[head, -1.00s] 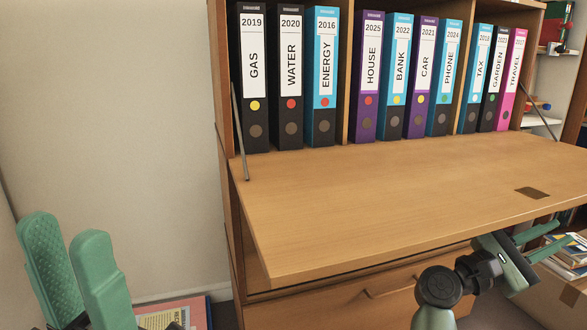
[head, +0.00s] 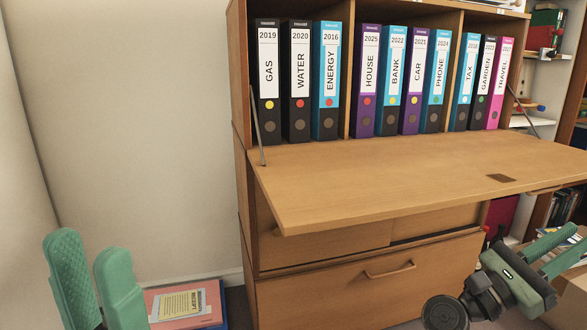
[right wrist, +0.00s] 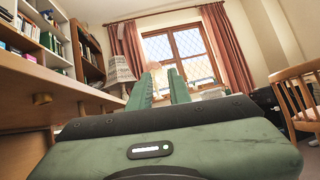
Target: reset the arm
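My left gripper (head: 90,255) shows at the lower left in the head view, its two green fingers pointing up, apart, with nothing between them. My right gripper (head: 571,245) is at the lower right, in front of the bureau and below the level of its flap. Its green fingers point to the upper right and are apart and empty. In the right wrist view the same fingers (right wrist: 160,88) stand apart with nothing held, pointing towards the window.
The bureau's lowered flap (head: 400,175) juts out, with several binders (head: 375,80) on the shelf behind it. A drawer (head: 365,275) is below. A cardboard box (head: 570,300) stands at the lower right. Books or folders (head: 190,303) lie at the lower left. A chair (right wrist: 298,95) shows in the wrist view.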

